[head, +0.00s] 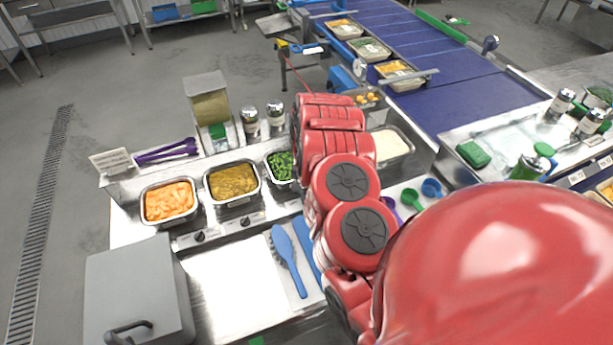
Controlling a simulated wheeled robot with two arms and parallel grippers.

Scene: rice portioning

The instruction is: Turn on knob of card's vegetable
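A small white card (110,161) with print too small to read stands at the back left of the counter. Steel trays hold orange chunks (169,201), a yellow-brown food (232,181) and green vegetables (281,165). A black knob (199,236) sits on the front panel below the orange tray, and another knob (245,221) below the yellow-brown tray. Knob settings are too small to tell. The panel below the green tray is partly hidden by my red arm, and no knob shows there. My arm crosses the middle and right; neither gripper shows.
A grey lidded box (137,290) stands at front left. A blue conveyor (440,75) carries filled trays at the back.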

